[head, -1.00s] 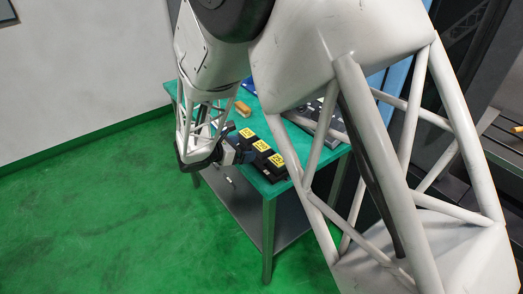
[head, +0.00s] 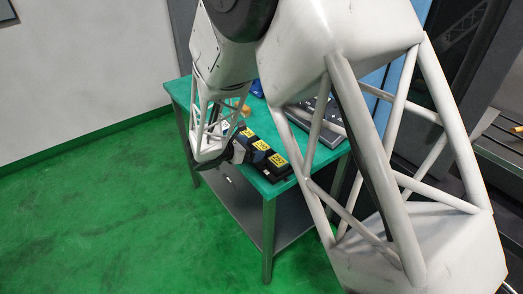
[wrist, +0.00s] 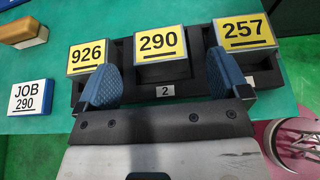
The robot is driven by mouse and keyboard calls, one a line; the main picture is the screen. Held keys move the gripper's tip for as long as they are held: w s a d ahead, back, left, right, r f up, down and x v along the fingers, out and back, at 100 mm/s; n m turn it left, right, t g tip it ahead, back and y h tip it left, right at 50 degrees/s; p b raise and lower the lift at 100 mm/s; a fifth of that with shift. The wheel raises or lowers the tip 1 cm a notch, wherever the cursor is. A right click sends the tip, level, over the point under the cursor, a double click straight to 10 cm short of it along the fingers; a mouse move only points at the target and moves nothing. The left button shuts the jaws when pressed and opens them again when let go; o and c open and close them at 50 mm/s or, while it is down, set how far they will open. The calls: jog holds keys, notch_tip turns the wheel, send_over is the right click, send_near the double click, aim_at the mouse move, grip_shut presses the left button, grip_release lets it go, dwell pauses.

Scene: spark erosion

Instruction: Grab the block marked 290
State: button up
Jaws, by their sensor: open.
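The block marked 290 (wrist: 161,44) has a yellow top label and sits in the middle slot of a black holder (wrist: 191,88), above a small tag reading 2. The block marked 926 (wrist: 88,55) is on its left and the block marked 257 (wrist: 243,33) on its right. My gripper (wrist: 168,75) is open, its two blue fingers spread in front of the holder, one on each side of block 290, with nothing between them. In the head view the yellow-topped blocks (head: 260,146) show in a row beside my gripper, whose fingers are mostly hidden there.
The holder stands on a green table (head: 178,92) near its edge. A card reading JOB 290 (wrist: 28,97) lies left of the holder. A brown and white brush-like block (wrist: 22,32) is behind it. A grey tray (head: 318,118) sits at the table's far side.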

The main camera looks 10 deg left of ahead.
aim_at(260, 147)
jog(key=shift+x, duration=1.8)
jog(key=c, duration=1.2)
notch_tip(260, 147, up, 10)
jog(key=shift+w+a, duration=0.1)
